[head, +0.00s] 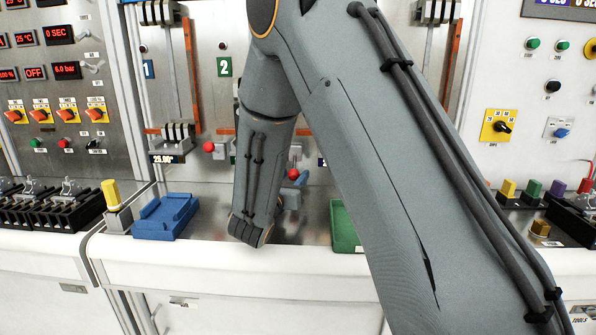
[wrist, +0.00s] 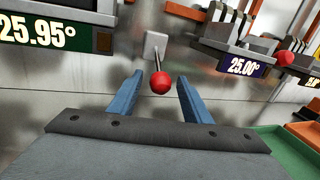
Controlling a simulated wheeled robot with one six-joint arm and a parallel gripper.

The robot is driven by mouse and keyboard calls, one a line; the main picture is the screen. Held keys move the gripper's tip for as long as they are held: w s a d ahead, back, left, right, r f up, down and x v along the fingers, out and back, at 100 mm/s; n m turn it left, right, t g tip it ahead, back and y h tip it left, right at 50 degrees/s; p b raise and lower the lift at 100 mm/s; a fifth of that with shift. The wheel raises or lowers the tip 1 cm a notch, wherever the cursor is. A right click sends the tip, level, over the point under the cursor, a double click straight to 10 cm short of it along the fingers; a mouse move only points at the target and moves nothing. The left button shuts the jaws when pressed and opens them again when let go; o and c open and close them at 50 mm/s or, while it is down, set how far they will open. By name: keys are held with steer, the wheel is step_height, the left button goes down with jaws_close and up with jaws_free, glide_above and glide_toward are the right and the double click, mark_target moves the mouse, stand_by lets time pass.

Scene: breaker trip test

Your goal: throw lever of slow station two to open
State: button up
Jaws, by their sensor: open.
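A lever with a red ball knob (wrist: 161,82) on a thin metal stem sticks out from a pale plate on the steel panel. My gripper (wrist: 160,78) is open, with its two blue fingers on either side of the knob in the picture; I cannot tell whether they touch it. In the head view a red knob (head: 294,174) shows beside my forearm, near a blue finger. A green label 2 (head: 224,67) is on the panel above. My arm hides much of that panel, and I cannot tell which station the knob belongs to.
A display reading 25.95° (wrist: 38,33) is left of the lever and one reading 25.00° (wrist: 249,67) is right. Another red knob (head: 209,146) sits further left. A blue tray (head: 165,214) and a green tray (head: 343,228) lie on the bench.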

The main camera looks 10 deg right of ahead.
steer(key=p+x, duration=0.1)
steer(key=x, duration=0.4)
steer(key=shift+s, duration=0.1)
jaws_close()
